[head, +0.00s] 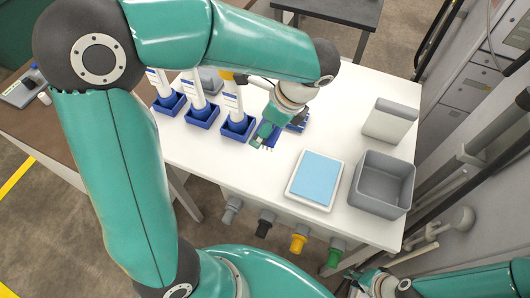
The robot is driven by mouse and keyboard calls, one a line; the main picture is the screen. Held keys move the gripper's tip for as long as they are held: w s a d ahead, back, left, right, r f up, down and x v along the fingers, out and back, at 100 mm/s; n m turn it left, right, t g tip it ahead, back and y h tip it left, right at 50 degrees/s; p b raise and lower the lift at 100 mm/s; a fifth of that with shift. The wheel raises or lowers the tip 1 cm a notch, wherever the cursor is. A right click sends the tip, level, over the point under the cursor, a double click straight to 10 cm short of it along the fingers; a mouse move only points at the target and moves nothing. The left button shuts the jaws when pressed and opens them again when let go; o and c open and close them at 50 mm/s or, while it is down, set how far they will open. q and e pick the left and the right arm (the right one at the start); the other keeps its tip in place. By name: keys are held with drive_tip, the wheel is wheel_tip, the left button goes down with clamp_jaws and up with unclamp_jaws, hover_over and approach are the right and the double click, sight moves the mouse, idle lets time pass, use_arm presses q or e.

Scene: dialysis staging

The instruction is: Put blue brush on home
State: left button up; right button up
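My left gripper (266,138) is over the white table, at the end of the large arm that comes in from the left. It points down, and its fingers are too small and covered to tell open from shut. A dark blue item (298,124), perhaps the blue brush, lies just right of it, partly hidden by the wrist. More blue shows around the fingertips; I cannot tell whether it is held or lies beneath. I cannot make out which thing is the home. My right gripper (374,286) is at the bottom edge, right of centre, its fingers unclear.
Three blue holders (238,131) with white upright items stand at left on the white table (240,168). A light blue pad lies in a white tray (293,190). A grey bin (383,205) and a grey box (390,121) stand at right. Coloured connectors (299,240) hang below the front edge.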

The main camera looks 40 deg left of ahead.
sight(260, 159)
use_arm(q)
wheel_tip(260, 159, down, 12)
drive_tip(key=shift+f, duration=0.1)
drive_tip(key=shift+s, duration=0.1)
drive_tip(key=shift+c, duration=0.5)
drive_tip(key=o, duration=1)
drive_tip(key=shift+o, duration=0.4)
drive_tip(key=shift+d+r, duration=0.1)
drive_tip(key=shift+r, duration=0.3)
drive_tip(key=v, duration=1.1)
drive_tip(key=shift+b, duration=0.35)
drive_tip(key=shift+d, duration=0.15)
